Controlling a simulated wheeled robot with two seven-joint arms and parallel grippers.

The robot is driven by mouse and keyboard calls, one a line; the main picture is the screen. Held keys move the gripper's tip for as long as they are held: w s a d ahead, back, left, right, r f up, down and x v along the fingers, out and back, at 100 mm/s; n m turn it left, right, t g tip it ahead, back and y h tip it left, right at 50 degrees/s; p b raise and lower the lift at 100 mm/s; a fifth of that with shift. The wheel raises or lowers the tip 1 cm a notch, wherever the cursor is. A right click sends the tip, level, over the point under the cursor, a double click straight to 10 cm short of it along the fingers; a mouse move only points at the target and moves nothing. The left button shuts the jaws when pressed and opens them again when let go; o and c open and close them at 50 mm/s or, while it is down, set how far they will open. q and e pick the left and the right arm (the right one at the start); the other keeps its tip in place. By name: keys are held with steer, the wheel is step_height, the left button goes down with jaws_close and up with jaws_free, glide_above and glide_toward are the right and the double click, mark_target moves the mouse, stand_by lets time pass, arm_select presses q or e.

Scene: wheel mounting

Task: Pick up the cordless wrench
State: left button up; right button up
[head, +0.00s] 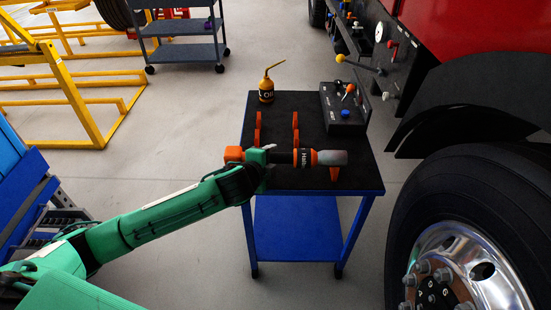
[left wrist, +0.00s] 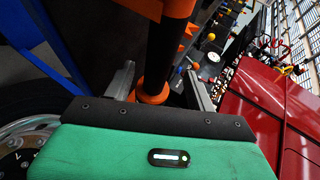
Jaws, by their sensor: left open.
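The cordless wrench (head: 310,157) lies across the front part of the cart's black top, with an orange end at left, a dark shaft and a grey end at right. In the left wrist view, its dark shaft and an orange collar (left wrist: 153,92) show between the two fingers. My left gripper (head: 270,157) is at the wrench's shaft, near its orange left end. In the left wrist view the gripper (left wrist: 160,75) is open, its fingers on either side of the shaft, with gaps visible. My right gripper is not in view.
The blue cart (head: 354,192) also carries orange holders (head: 296,130), a yellow oil can (head: 266,88) and a black control box (head: 342,112). A large wheel (head: 420,215) and red truck body (head: 480,35) stand at right. Yellow frames (head: 75,95) stand at left, with open floor between.

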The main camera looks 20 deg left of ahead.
mark_target(273, 159)
arm_select(q)
steer(key=x, duration=0.4)
steer(key=shift+f, duration=0.2)
steer(key=c, duration=1.2)
steer(key=shift+r, duration=0.15)
jaws_close()
